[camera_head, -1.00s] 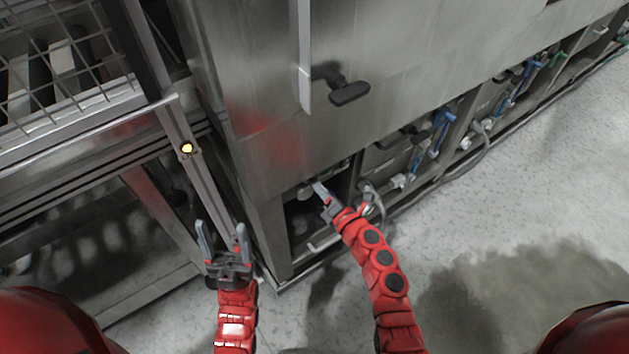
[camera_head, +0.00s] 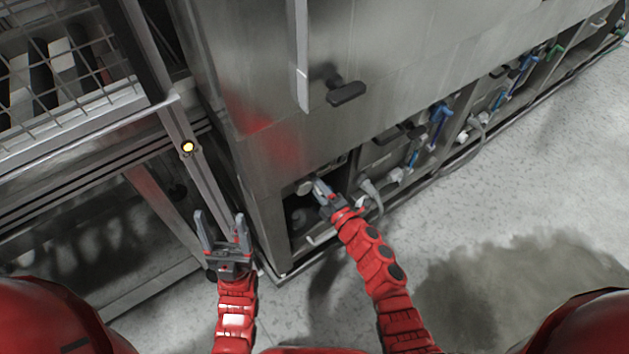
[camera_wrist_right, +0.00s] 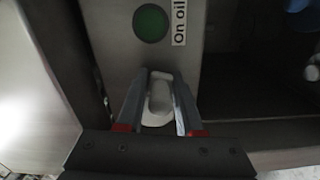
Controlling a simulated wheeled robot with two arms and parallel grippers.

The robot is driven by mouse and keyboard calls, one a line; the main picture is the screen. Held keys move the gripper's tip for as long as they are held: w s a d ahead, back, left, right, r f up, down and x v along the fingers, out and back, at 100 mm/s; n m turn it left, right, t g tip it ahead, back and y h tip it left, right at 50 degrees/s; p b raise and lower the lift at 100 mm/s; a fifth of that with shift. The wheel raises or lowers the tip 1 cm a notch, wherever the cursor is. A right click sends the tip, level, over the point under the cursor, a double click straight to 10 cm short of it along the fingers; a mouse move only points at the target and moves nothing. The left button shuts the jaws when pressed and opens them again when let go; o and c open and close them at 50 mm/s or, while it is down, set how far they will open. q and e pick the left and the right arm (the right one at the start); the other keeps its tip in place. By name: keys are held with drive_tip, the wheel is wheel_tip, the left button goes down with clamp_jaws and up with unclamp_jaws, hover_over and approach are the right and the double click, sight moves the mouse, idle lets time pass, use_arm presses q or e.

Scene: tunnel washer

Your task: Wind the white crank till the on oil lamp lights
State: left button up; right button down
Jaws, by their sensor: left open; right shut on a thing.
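The white crank (camera_wrist_right: 160,97) sits between the two fingers of my right gripper (camera_wrist_right: 160,105), which is shut on it. The lamp labelled "On oil" (camera_wrist_right: 150,23) is a round, dark green disc just above the crank in the right wrist view; it looks unlit. In the head view my right gripper (camera_head: 321,189) reaches into the low opening of the steel machine, and the crank is mostly hidden there. My left gripper (camera_head: 222,233) is open and empty, left of the machine's lower corner.
The steel machine front (camera_head: 260,90) has a dark handle (camera_head: 346,92) sticking out above my right arm. Blue-handled valves (camera_head: 438,125) and hoses line its base to the right. A wire-mesh frame (camera_head: 65,65) with a yellow light (camera_head: 188,147) stands left. The floor at right is clear.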

drive_tip(key=shift+s+d+f, duration=0.1)
drive_tip(key=shift+f, duration=0.35)
drive_tip(key=c, duration=0.7)
unclamp_jaws()
drive_tip(key=shift+c, duration=0.2)
drive_tip(key=shift+o, duration=0.3)
drive_tip(key=shift+r, duration=0.15)
drive_tip(key=v, duration=1.7)
drive_tip(key=shift+s+r, duration=0.1)
